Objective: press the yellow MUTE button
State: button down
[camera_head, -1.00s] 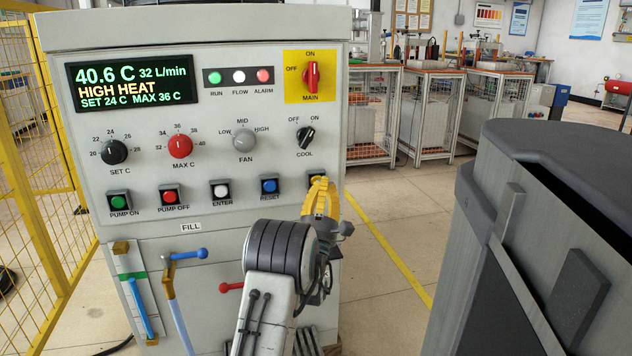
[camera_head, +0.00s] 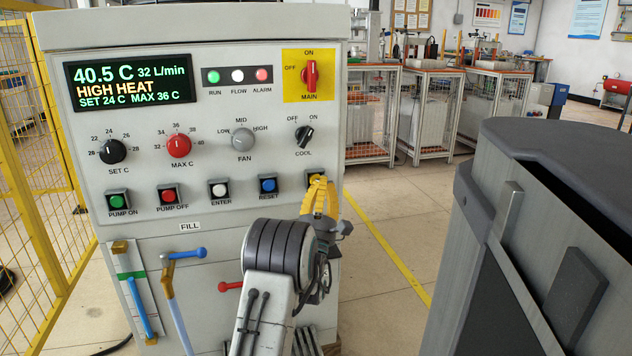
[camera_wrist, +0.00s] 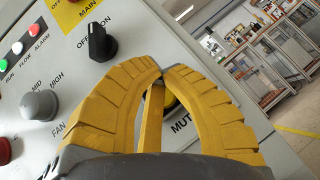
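The yellow MUTE button (camera_wrist: 171,103) is on the panel in the wrist view, partly hidden behind my fingers; its label is cut off to "MUT". In the head view the button (camera_head: 315,172) shows only in part, at the right end of the lower button row. My gripper (camera_wrist: 162,72) has yellow ribbed fingers whose tips meet, with nothing visible between the tips. In the head view my gripper (camera_head: 318,180) is right in front of the button. I cannot tell whether the tips touch it.
The RESET button (camera_head: 268,185) is just left of MUTE. The black COOL knob (camera_head: 305,136) is above, and the red MAIN switch (camera_head: 311,74) higher up. A red-handled lever (camera_head: 231,286) is below.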

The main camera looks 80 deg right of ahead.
jog(key=shift+w+d, duration=0.35)
jog(key=shift+d, duration=0.55)
dwell(1.3)
jog(key=shift+s+a, duration=0.1)
jog(key=shift+a, duration=0.1)
jog(key=shift+s+a, duration=0.2)
jog(key=shift+a, duration=0.45)
dwell(0.6)
